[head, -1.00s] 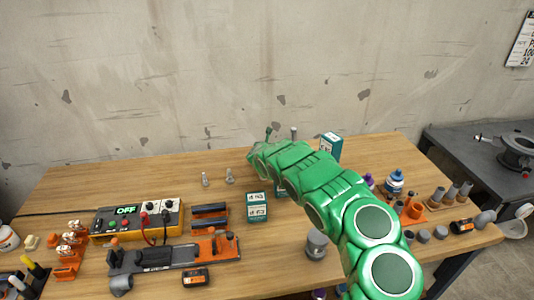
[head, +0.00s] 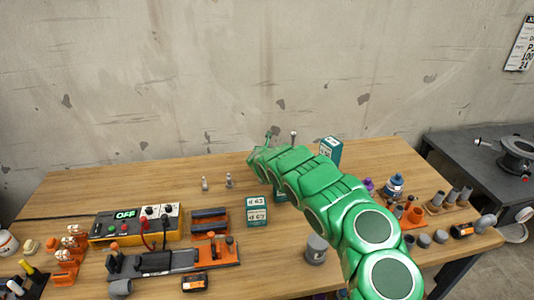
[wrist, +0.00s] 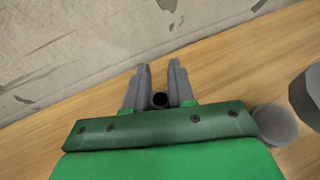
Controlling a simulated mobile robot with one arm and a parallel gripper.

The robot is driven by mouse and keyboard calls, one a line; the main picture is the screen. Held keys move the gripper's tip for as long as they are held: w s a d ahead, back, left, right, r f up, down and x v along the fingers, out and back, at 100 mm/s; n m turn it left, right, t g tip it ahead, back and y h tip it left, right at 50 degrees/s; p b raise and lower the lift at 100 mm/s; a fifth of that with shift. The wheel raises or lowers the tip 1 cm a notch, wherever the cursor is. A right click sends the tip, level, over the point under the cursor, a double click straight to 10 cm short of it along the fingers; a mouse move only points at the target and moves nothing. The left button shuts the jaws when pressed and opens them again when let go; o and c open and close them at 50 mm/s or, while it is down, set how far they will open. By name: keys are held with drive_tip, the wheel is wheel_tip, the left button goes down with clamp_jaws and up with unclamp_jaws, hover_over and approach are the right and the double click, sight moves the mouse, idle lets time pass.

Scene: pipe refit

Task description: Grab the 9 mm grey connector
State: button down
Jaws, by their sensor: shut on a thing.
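My gripper (wrist: 159,88) shows in the wrist view with its two grey fingers close together. Between them, near their base, is a small round piece with a dark open end (wrist: 159,100), seen end-on. It looks like a grey connector; its size cannot be read. Two small grey upright pieces (head: 205,184) and (head: 228,180) stand apart on the table left of the arm.
Teal boxes (head: 257,212) and a grey cylinder (head: 316,248) stand near my arm. A power unit marked OFF (head: 137,222) and an orange-and-grey tool (head: 173,261) lie at left. Grey cylinders (wrist: 272,124) show at right in the wrist view. The back left table is clear.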

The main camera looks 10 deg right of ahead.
drive_tip(key=shift+r, duration=0.35)
drive_tip(key=r, duration=0.1)
drive_tip(key=s+r, duration=0.1)
drive_tip(key=r, duration=0.1)
drive_tip(key=shift+r, duration=0.15)
drive_tip(key=s+r, duration=0.8)
drive_tip(key=s, duration=0.5)
drive_tip(key=shift+a+r, duration=0.3)
drive_tip(key=shift+r, duration=0.1)
idle(0.5)
drive_tip(key=shift+r, duration=0.1)
